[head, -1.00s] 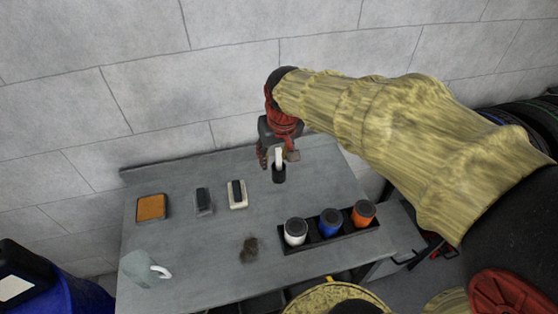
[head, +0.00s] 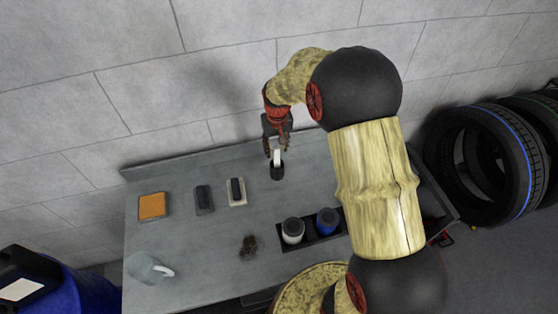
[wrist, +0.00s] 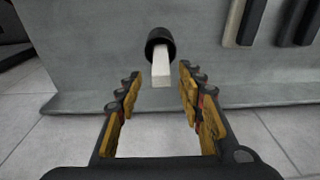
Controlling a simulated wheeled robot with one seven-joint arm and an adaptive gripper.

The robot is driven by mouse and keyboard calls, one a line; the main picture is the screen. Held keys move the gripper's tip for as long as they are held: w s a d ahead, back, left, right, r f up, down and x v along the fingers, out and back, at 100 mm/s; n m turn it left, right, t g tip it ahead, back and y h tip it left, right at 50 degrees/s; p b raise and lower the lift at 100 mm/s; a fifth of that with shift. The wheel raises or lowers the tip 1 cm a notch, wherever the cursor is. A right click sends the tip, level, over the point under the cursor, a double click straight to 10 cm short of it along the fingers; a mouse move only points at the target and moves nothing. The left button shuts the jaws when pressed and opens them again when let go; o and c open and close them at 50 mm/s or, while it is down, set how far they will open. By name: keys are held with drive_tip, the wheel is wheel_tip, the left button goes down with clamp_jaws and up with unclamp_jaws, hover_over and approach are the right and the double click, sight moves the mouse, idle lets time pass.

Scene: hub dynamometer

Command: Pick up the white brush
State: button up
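A white stick-like handle (head: 277,157) stands in a small black cup (head: 277,172) near the back of the grey table. In the wrist view the white handle (wrist: 161,68) points toward me out of the black cup (wrist: 160,42). A pale block with a black top (head: 237,191) lies left of it; I cannot tell which of the two is the white brush. My gripper (head: 277,148) is above the cup, fingers pointing down. In the wrist view my gripper (wrist: 159,76) is open, with the handle's end about between its fingertips, not gripped.
The table (head: 200,245) also holds an orange pad (head: 152,206), a dark block (head: 204,199), a dark clump (head: 249,246), a grey mug (head: 146,267) and a black rack with a white can (head: 292,230) and a blue can (head: 326,221). A wall (head: 130,60) stands behind; tires (head: 490,160) at right.

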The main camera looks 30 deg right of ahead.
sight(277, 155)
drive_tip(key=shift+s+f, duration=0.15)
drive_tip(key=shift+f, duration=0.3)
wheel_tip(277, 155, down, 4)
drive_tip(key=shift+r+b, duration=0.1)
drive_tip(key=shift+b, duration=0.35)
drive_tip(key=shift+c, duration=0.5)
clamp_jaws()
